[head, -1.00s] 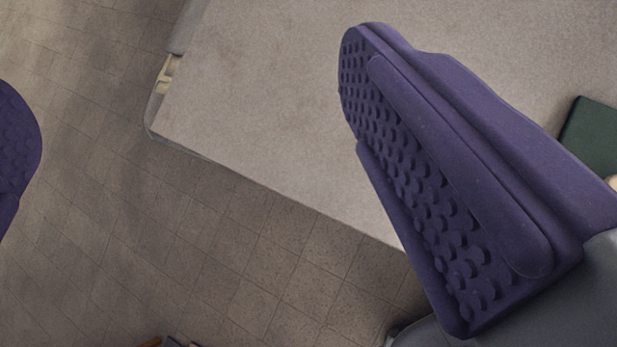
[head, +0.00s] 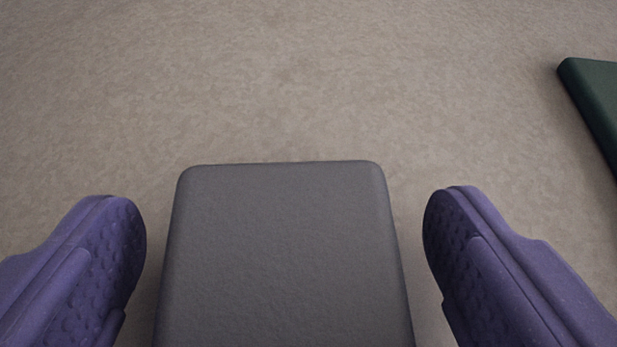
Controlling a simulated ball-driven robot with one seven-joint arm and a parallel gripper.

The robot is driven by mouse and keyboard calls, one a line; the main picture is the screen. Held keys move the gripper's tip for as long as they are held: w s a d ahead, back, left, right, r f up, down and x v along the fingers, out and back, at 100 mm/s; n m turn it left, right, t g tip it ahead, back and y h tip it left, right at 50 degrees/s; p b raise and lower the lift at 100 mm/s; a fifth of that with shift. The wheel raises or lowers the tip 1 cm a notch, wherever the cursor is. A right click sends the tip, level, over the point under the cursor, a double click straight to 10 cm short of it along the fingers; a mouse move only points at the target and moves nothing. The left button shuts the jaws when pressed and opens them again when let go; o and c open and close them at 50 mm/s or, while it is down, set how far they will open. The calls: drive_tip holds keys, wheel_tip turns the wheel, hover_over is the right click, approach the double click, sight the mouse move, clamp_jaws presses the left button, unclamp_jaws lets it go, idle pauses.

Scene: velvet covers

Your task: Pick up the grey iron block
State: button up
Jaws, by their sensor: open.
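The grey iron block (head: 283,255) is a dark grey slab with rounded corners, low in the middle of the head view. Its near end is cut off by the bottom edge. My gripper (head: 285,225) is open, with one purple padded finger on each side of the block. A gap shows between each finger and the block's sides, wider on the right near the tip. I cannot tell exactly how high the fingertips are relative to the block.
The block lies on a beige, velvet-like surface (head: 300,90), which is clear beyond the block. A dark green flat object (head: 597,95) lies at the right edge, partly cut off.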

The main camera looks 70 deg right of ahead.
drive_tip(key=shift+w+d+f, duration=0.2)
drive_tip(key=shift+d+f, duration=0.05)
drive_tip(key=shift+d, duration=0.1)
drive_tip(key=shift+r, duration=0.1)
clamp_jaws()
